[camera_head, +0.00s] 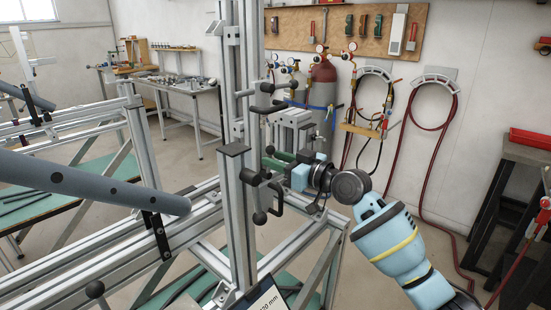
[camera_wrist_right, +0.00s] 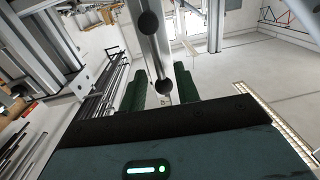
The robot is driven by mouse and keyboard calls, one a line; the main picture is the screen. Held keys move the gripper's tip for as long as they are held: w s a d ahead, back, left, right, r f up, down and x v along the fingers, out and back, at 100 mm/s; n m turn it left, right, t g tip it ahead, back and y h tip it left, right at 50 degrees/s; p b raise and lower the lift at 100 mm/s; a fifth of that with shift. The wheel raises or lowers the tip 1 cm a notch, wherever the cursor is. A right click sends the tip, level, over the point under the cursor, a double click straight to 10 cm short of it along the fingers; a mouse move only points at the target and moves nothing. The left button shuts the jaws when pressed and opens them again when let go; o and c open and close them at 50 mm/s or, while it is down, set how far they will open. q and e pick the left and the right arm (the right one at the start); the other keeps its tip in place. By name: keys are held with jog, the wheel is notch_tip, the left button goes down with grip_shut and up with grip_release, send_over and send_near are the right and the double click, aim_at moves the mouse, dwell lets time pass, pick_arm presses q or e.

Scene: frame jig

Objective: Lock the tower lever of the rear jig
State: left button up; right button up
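The jig's upright aluminium tower (camera_head: 236,200) stands mid-picture in the head view. It carries black clamp handles, an upper one (camera_head: 268,108) and a lower one (camera_head: 277,195). A black ball knob (camera_head: 270,150) sits between them, and another knob (camera_head: 259,218) is lower down. My right gripper (camera_head: 278,160) reaches in from the right beside the tower, its green fingers close to the middle knob. In the right wrist view the green fingers (camera_wrist_right: 160,90) are apart. A black ball (camera_wrist_right: 162,87) shows between them, with another ball (camera_wrist_right: 148,22) above; contact cannot be told. My left gripper is out of view.
A thick grey tube (camera_head: 90,185) crosses the left foreground. Aluminium rails (camera_head: 100,255) run along the jig's base. A second jig (camera_head: 70,130) stands at left. Gas cylinders (camera_head: 322,90) and hoses are along the back wall. A dark bench (camera_head: 520,155) stands at right.

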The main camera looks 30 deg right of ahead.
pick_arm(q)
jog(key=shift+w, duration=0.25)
pick_arm(e)
jog(key=shift+w+a, duration=0.25)
jog(key=shift+w, duration=0.2)
grip_shut()
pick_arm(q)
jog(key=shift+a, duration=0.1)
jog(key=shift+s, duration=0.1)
